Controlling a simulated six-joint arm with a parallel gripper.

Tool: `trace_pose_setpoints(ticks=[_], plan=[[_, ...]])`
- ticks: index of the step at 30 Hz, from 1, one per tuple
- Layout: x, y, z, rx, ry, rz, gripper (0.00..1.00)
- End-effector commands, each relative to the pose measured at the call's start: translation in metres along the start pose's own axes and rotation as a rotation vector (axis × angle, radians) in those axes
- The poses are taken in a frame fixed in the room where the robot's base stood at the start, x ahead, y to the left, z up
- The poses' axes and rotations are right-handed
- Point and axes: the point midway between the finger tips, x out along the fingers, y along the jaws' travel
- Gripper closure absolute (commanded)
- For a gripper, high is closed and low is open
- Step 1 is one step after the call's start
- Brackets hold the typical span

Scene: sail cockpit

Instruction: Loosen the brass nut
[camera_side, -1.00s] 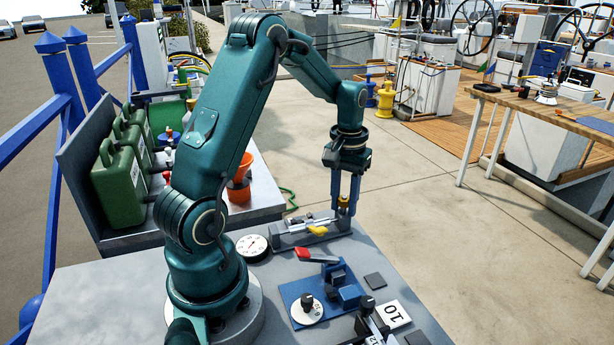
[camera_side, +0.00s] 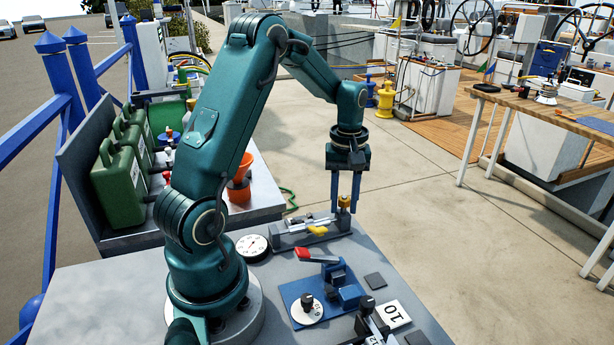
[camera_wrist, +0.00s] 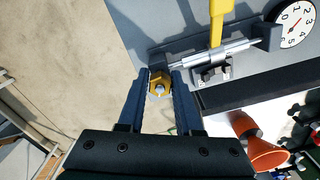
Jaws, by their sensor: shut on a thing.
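The brass nut (camera_side: 344,201) sits at the right end of a grey fixture (camera_side: 300,235) near the bench's far edge. In the wrist view the nut (camera_wrist: 155,91) shows as a gold hexagon around a silver stud end, between my two blue fingers. My gripper (camera_side: 344,209) points straight down over that end, one finger on each side of the nut. It is shut on the nut; the wrist view also shows my gripper (camera_wrist: 160,77) there. The exact contact faces are partly hidden by the fingers.
A yellow lever (camera_side: 318,231) and a silver rod lie along the fixture beside the nut. A round white gauge (camera_side: 252,247) stands at its left. A red-handled blue assembly (camera_side: 325,290) is in front. Orange cups (camera_side: 239,185) are behind. Open floor lies beyond the bench edge.

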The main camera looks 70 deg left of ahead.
Motion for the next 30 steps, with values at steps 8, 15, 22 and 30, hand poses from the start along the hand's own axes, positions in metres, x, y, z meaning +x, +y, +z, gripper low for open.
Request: trace_pose_setpoints(ticks=[8, 15, 22, 30], plan=[[0.0013, -0.0002, 0.0006, -0.076, -0.003, -0.002, 1.0], [0.0013, -0.0002, 0.0007, -0.342, -0.003, -0.002, 1.0], [0.0013, -0.0001, 0.0007, -0.383, -0.003, -0.002, 1.0], [0.0008, -0.0001, 0.0005, -0.381, -0.002, -0.001, 0.56]])
